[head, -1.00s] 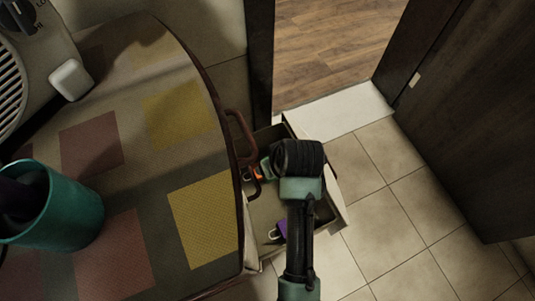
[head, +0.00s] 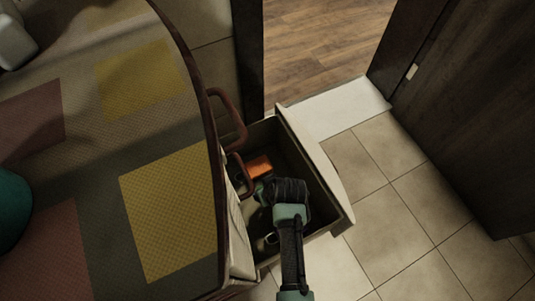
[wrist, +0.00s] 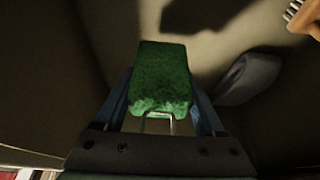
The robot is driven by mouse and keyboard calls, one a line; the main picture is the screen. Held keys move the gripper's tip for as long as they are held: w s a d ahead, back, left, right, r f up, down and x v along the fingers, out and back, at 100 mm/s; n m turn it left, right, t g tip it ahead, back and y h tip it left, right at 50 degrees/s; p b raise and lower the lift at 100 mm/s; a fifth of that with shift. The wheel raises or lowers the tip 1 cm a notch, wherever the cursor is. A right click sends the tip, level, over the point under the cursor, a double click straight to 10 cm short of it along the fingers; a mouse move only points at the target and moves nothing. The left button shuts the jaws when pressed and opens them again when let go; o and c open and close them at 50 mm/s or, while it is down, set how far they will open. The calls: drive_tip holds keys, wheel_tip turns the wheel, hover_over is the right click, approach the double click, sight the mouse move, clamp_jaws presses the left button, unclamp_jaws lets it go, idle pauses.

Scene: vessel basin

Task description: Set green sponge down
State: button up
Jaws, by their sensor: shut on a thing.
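The green sponge (wrist: 162,75) is held between the two fingers of my gripper (wrist: 162,100) in the wrist view. A thin wire loop shows at its near end. My gripper is shut on it. In the head view my arm reaches down into the open drawer (head: 318,163), and the sponge is hidden there. The wrist view shows a pale surface beyond the sponge; whether the sponge touches it I cannot tell.
An orange object (head: 259,166) lies in the drawer. The wrist view shows a dark grey object (wrist: 248,80) right of the sponge and a bristled brown object (wrist: 302,18) in the corner. The patterned tabletop (head: 75,150) overhangs on the left; a dark door (head: 465,110) stands right.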

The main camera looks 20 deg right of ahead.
drive_tip(key=shift+f+b, duration=0.6)
drive_tip(key=shift+f, duration=1)
drive_tip(key=shift+f, duration=0.2)
drive_tip(key=o, duration=1.4)
drive_tip(key=shift+o, duration=0.2)
drive_tip(key=shift+r, duration=0.15)
drive_tip(key=p+v, duration=0.6)
drive_tip(key=v, duration=0.6)
drive_tip(key=shift+r, duration=0.1)
